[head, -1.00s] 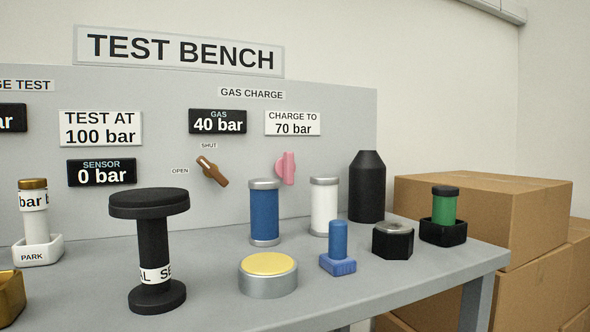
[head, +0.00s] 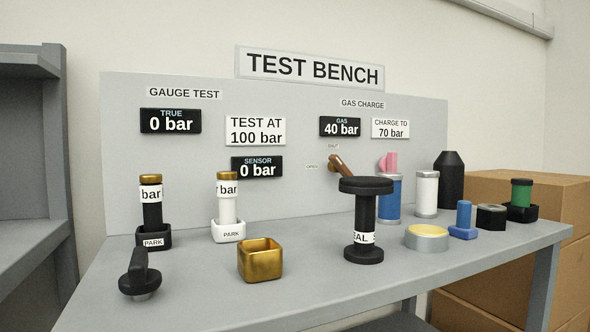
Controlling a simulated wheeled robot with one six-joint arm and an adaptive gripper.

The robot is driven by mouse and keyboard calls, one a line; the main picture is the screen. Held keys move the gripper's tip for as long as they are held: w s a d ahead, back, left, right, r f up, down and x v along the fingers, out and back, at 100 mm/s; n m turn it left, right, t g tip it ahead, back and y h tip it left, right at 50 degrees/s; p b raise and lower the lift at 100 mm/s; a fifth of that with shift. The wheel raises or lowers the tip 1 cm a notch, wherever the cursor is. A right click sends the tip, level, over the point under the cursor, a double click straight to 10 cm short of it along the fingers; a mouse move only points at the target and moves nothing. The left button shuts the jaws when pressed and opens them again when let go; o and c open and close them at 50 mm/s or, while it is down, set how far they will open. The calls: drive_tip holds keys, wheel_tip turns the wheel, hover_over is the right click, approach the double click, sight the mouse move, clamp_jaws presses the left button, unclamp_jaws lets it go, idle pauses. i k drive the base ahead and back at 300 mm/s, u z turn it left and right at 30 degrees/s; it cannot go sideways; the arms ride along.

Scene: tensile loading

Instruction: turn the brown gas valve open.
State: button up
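The brown gas valve (head: 339,163) is a small lever handle on the grey back panel, below the GAS 40 bar display (head: 340,126). Its handle slants from upper left to lower right. The OPEN label (head: 312,167) is to its left and a small SHUT label (head: 333,146) above it. The black spool-shaped SEAL object (head: 362,218) stands in front and hides part of the handle's lower end. A pink handle (head: 388,162) is to the right, partly behind a blue cylinder (head: 389,199). My gripper is not in view.
The grey bench (head: 310,284) holds a gold open box (head: 260,260), two gauges in PARK holders, a black knobbed part (head: 139,277), a yellow-topped disc (head: 427,237) and several cylinders. Cardboard boxes (head: 520,245) are at right, a grey shelf (head: 30,160) at left. The bench's front middle is clear.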

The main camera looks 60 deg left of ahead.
sight(336, 165)
drive_tip(key=k, duration=0.25)
drive_tip(key=u, duration=0.9)
